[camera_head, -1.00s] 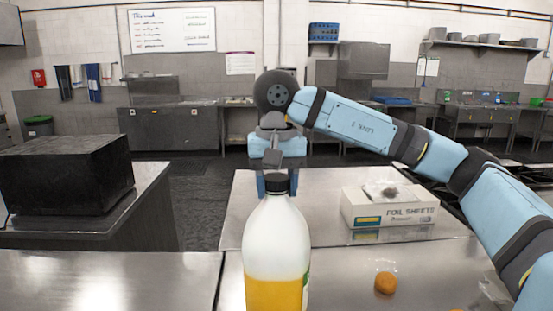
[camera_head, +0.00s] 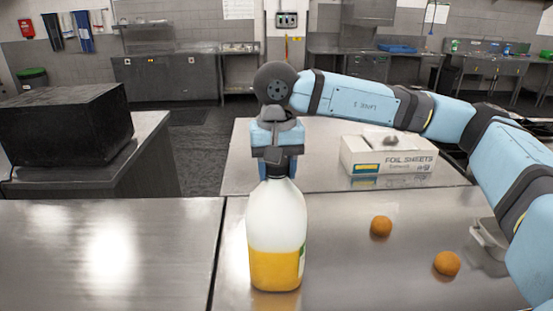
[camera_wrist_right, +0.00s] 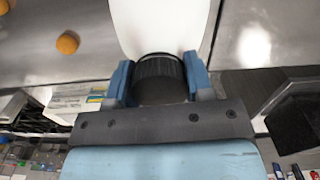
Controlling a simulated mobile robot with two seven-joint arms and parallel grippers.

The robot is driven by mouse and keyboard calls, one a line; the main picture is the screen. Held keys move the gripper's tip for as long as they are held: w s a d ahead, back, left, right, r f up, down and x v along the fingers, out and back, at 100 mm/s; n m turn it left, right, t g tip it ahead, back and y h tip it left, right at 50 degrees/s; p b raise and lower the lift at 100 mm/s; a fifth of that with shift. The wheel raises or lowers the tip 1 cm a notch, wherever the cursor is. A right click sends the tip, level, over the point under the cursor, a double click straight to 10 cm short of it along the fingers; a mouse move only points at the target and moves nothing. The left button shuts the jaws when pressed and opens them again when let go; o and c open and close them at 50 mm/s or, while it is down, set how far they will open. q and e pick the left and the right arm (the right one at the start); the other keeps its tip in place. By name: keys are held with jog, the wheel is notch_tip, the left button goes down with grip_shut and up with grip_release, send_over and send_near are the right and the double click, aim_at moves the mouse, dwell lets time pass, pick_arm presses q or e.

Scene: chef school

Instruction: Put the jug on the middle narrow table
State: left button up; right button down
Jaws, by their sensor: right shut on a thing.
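The jug (camera_head: 275,222) is a white, translucent bottle with a black cap and orange liquid in its lower part. It is upright over the near right steel worktop (camera_head: 340,270); I cannot tell whether its base touches the surface. My right gripper (camera_head: 274,172) comes down from above and is shut on the jug's neck and cap. In the wrist view the jug's black cap (camera_wrist_right: 160,80) sits between the two blue fingers of the right gripper (camera_wrist_right: 158,78). I cannot tell which surface is the middle narrow table. My left gripper is not in view.
A foil sheets box (camera_head: 390,160) stands on the steel table behind. Two round orange-brown items (camera_head: 381,227) (camera_head: 447,263) lie right of the jug, near a grey container (camera_head: 489,240). A black box (camera_head: 65,130) stands at left. The near left worktop (camera_head: 160,245) is bare.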

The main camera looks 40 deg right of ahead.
jog(key=shift+r, duration=0.15)
jog(key=c, duration=0.9)
grip_release()
jog(key=shift+f, duration=0.25)
jog(key=shift+c, duration=0.2)
jog(key=o, duration=0.4)
jog(key=shift+s+a+r, duration=0.1)
jog(key=shift+o, duration=0.2)
jog(key=shift+r, duration=0.1)
notch_tip(320, 180, up, 11)
jog(key=shift+r+b, duration=0.1)
jog(key=shift+b, duration=0.2)
jog(key=shift+r, duration=0.4)
